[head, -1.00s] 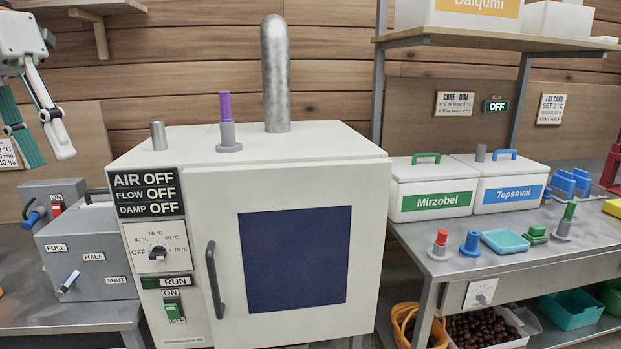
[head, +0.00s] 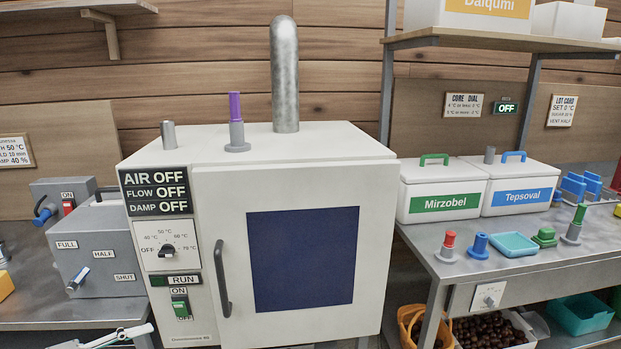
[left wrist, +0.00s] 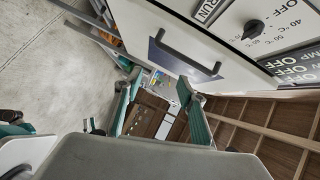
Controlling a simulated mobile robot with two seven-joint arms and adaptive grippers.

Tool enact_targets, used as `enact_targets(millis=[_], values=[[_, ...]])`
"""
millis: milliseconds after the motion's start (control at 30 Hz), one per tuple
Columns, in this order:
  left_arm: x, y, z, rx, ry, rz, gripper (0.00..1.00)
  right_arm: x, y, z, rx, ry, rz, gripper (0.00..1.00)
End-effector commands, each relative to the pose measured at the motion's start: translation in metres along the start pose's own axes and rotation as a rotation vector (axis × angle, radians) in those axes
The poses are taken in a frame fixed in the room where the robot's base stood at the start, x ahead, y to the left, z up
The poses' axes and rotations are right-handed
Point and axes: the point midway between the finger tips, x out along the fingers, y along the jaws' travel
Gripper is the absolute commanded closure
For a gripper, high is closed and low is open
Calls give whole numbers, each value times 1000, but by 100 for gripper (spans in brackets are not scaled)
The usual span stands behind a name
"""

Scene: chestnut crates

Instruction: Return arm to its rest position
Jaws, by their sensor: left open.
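My left gripper (left wrist: 160,82) shows in the left wrist view with its two teal fingers spread apart and nothing between them. It is in front of the white drying cabinet, whose dark door handle (left wrist: 185,55) appears just beyond the fingers in that view.
The grey box (head: 95,240) stands on the left bench. On the right bench are the Mirzobel crate (head: 438,204), the Tepsoval crate (head: 520,197), a teal tray (head: 513,244) and small coloured pegs. Bare floor (left wrist: 40,70) shows in the left wrist view.

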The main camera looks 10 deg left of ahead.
Motion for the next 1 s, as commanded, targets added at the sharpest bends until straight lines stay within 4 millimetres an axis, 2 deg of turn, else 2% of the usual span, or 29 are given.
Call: enact_targets(millis=[33,167,267,367,500,600,733,833,1000], values=[[5,24,-6,-91,-54,-37,60,0,0,0,0,0,0,60],[17,82,-20,-321,-205,-101,60,0,0,0,-1,0,0,60],[27,128,-40,-509,-318,-128,60,0,0,0,-1,0,0,60],[39,174,-68,-705,-423,-134,60,0,0,0,-1,0,0,60],[58,231,-121,-973,-545,-111,60,0,0,0,-2,0,0,60],[72,258,-159,-1128,-603,-83,60,0,1,0,-2,0,0,60],[84,277,-195,-1257,-644,-47,60,0,1,0,-2,0,0,60],[89,284,-208,-1304,-657,-31,60,0,1,0,-2,0,0,60],[90,285,-212,-1313,-661,-25,60,0,1,0,-2,0,0,60]])
